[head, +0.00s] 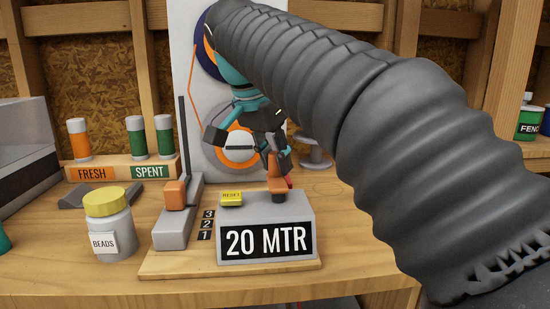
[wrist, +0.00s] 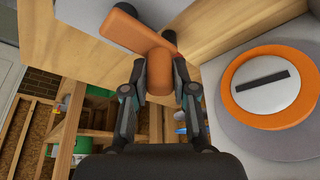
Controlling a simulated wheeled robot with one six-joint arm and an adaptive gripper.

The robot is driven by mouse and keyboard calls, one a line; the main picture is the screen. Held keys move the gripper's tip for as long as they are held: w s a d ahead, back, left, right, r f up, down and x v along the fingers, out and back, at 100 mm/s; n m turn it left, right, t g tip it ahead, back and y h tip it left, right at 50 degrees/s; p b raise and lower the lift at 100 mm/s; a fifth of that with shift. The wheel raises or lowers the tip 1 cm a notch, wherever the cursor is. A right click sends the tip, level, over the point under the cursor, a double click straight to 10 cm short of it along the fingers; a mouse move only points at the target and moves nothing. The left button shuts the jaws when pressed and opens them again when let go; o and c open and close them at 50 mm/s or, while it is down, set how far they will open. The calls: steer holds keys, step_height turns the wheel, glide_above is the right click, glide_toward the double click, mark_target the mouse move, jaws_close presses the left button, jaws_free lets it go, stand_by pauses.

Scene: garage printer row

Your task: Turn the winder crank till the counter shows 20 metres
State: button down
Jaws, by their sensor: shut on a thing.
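The counter box (head: 265,216) stands on the wooden bench and its black display reads 20 MTR (head: 266,242). The orange winder crank (head: 277,185) sits on top of the box, partly hidden by my fingers. My gripper (head: 272,162) is shut on the crank's upright orange handle. In the wrist view the handle (wrist: 158,80) stands between my gripper's two fingers (wrist: 160,72), and the flat orange crank arm (wrist: 122,32) extends to the upper left. An orange reel with a pale hub (head: 238,147) is behind my gripper, partly covered.
A yellow RESET button (head: 231,199) is beside the crank. A grey upright with an orange block (head: 175,195) stands left of the counter. A BEADS jar (head: 109,228) and a FRESH/SPENT rack (head: 120,170) are farther left. Bare bench lies in front.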

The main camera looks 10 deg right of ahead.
steer(key=c, duration=0.9)
jaws_free()
steer(key=shift+v, duration=3.7)
steer(key=shift+d, duration=0.1)
